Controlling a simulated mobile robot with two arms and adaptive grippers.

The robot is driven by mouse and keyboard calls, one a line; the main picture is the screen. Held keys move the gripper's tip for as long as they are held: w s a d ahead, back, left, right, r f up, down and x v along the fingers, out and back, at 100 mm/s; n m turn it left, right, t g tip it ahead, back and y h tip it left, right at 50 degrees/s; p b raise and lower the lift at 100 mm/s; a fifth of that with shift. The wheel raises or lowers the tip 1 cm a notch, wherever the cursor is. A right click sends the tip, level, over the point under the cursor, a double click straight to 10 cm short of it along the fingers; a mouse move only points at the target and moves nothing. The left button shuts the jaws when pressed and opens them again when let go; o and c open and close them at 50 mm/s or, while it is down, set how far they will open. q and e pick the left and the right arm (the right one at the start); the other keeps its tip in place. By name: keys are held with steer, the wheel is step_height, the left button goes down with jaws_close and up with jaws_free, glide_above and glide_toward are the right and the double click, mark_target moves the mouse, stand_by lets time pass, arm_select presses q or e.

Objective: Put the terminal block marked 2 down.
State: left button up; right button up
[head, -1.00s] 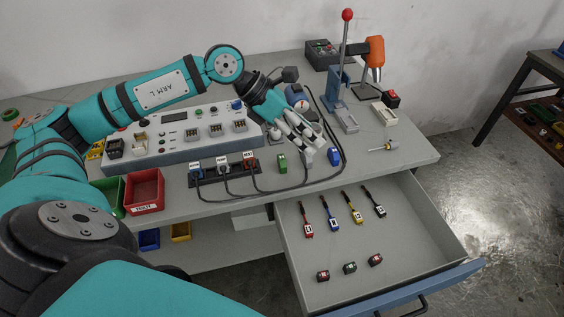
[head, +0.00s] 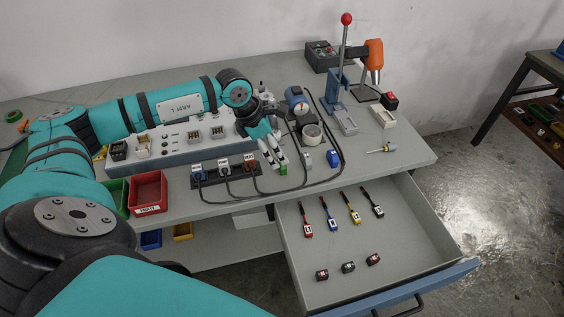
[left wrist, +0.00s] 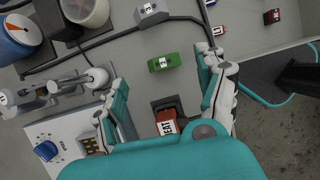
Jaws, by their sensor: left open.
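A grey block (left wrist: 151,13) with a white label lies farther off, also seen in the head view (head: 308,159). A blue block (head: 332,158) lies to its right.
The plug strip (head: 227,171) with labelled plugs stands left of the gripper, and a black cable loops around the blocks. The open drawer (head: 420,235) holds several tagged tools and small blocks.

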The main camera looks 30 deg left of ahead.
arm_select(q)
steer(key=shift+w+d+f+p, duration=0.1)
steer(key=shift+d+f+p, duration=0.2)
steer(key=shift+f, duration=0.25)
steer(key=p+x, duration=0.1)
steer(key=x, duration=0.2)
steer(key=shift+d+f, duration=0.1)
steer(key=shift+f, duration=0.15)
steer(key=shift+w+f, duration=0.15)
steer(key=shift+f, duration=0.2)
steer(key=shift+c, duration=0.4)
steer(key=c, duration=1)
steer(key=shift+r, duration=0.1)
steer(key=shift+r, duration=0.1)
